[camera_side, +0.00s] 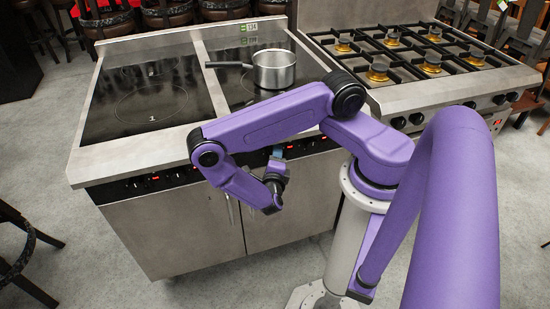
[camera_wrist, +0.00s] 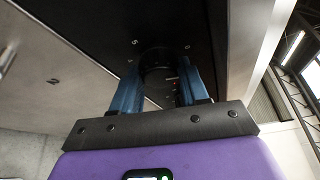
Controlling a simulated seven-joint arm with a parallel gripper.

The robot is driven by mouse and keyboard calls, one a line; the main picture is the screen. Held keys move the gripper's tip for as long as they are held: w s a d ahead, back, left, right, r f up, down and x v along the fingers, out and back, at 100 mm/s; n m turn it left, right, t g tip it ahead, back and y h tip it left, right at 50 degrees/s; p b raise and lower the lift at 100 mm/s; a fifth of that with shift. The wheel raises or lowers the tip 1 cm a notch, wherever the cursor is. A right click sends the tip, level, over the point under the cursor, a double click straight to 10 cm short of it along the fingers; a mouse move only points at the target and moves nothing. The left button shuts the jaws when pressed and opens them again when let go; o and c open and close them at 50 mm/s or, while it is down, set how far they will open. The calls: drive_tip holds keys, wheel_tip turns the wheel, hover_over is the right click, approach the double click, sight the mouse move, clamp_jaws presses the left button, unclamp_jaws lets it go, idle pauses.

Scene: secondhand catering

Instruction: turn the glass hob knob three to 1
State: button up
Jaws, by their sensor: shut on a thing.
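The glass hob (camera_side: 150,88) stands at the left in the side view, with a dark control panel of knobs and red displays (camera_side: 150,181) along its front. My gripper (camera_side: 277,154) is at the right part of this panel, and my arm covers some of the knobs. In the wrist view, the two blue fingers of my gripper (camera_wrist: 160,76) are shut on a round black knob (camera_wrist: 157,57), one on each side. Small pale marks and a red light show near the knob. Its pointer and setting cannot be read.
A steel saucepan (camera_side: 273,69) stands on the hob's right half, its dark handle pointing left. A gas range (camera_side: 430,90) with several brass burners adjoins on the right. Stools (camera_side: 226,10) stand behind. The grey floor (camera_side: 60,215) in front is mostly clear.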

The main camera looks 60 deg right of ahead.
drive_tip(key=m+y, duration=0.2)
drive_tip(key=m, duration=0.3)
drive_tip(key=shift+s+d+r+t+y, duration=0.1)
drive_tip(key=shift+r+t+y, duration=0.15)
drive_tip(key=shift+t+y, duration=0.15)
idle(0.5)
drive_tip(key=o, duration=1.1)
drive_tip(key=shift+c, duration=0.2)
drive_tip(key=v, duration=1.7)
drive_tip(key=shift+s+a, duration=0.1)
drive_tip(key=shift+a, duration=0.15)
